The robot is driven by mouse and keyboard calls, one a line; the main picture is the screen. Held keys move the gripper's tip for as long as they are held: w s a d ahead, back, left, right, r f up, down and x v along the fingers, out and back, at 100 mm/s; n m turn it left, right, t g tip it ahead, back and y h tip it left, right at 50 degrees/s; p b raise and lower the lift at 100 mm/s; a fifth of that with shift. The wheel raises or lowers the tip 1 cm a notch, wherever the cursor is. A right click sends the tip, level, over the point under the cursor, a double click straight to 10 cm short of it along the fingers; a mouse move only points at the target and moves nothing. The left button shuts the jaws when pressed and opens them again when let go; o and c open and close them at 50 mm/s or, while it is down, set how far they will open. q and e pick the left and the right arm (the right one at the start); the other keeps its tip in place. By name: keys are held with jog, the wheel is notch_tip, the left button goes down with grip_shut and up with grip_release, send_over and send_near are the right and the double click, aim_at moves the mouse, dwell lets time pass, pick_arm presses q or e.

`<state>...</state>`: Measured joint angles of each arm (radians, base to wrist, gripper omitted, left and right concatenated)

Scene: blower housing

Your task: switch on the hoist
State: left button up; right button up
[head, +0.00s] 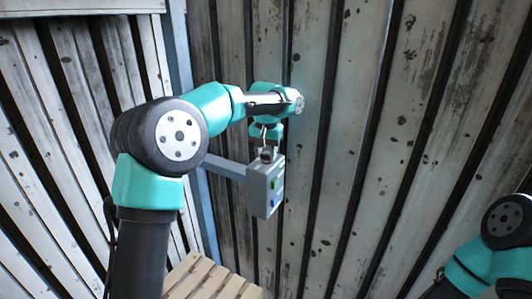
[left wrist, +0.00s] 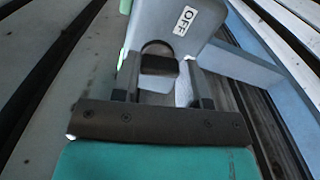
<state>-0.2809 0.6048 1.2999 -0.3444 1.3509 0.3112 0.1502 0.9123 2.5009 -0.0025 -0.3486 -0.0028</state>
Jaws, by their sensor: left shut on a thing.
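A grey hoist control box (head: 262,188) hangs at the end of a grey bracket, with a green button (head: 275,183) and a blue button (head: 275,201) on its face. My left gripper (head: 266,150) is at the top of the box. My right gripper is out of view; only part of that arm shows at lower right.
A slatted wooden pallet (head: 212,279) lies low in front of the wall. Weathered plank walls (head: 350,120) close in the back and left. The grey bracket (head: 226,167) runs left from the box to a blue-grey post (head: 207,215). Space right of the box is clear.

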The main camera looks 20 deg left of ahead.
pick_arm(q)
jog(key=shift+m, duration=1.1)
jog(key=o, duration=0.9)
notch_tip(320, 180, up, 17)
jog(key=shift+r, duration=0.2)
